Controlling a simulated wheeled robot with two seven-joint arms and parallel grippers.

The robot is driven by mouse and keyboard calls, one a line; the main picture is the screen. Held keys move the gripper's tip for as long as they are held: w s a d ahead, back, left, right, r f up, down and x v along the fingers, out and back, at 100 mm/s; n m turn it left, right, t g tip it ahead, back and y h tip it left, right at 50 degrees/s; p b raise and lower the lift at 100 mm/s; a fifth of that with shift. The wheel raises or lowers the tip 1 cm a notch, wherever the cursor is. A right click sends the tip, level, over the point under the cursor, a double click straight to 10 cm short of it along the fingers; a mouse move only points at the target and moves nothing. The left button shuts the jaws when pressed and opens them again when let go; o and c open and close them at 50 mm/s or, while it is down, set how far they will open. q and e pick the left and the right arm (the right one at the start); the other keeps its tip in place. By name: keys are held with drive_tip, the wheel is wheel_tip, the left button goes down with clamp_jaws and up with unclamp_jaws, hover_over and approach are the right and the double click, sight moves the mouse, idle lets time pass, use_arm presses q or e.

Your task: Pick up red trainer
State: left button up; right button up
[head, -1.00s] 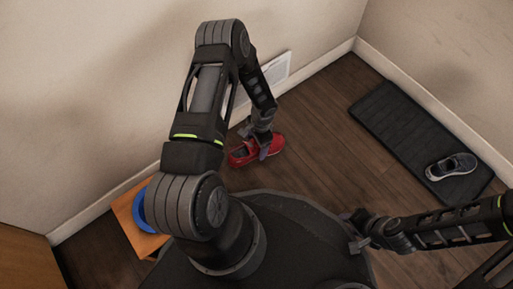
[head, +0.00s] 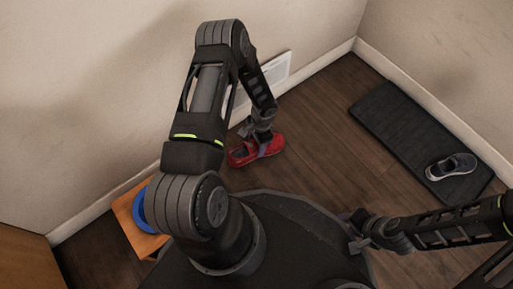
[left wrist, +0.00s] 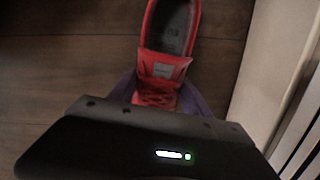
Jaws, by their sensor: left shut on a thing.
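The red trainer (head: 243,154) is on the wooden floor by the left wall, below my left arm. My left gripper (head: 263,147) is shut on it, one finger showing across its side. In the left wrist view the red trainer (left wrist: 167,60) points its opening away from me, with the purple-grey fingers on both sides of its laced front. I cannot tell whether the sole is clear of the floor. My right gripper (head: 357,232) is at the lower right, away from the trainer; its fingers are too small to read.
A dark mat (head: 405,125) lies on the right, with a grey-blue shoe (head: 451,166) on its near end. A small orange-brown table (head: 129,211) with a blue round thing (head: 140,209) stands at lower left. A white vent (head: 277,70) is on the wall. Floor between trainer and mat is clear.

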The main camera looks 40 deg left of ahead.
use_arm(q)
drive_tip(key=shift+r, duration=0.1)
drive_tip(key=shift+c, duration=0.2)
wheel_tip(320, 180, up, 10)
drive_tip(key=p, duration=0.5)
drive_tip(key=shift+a, duration=0.1)
idle(0.6)
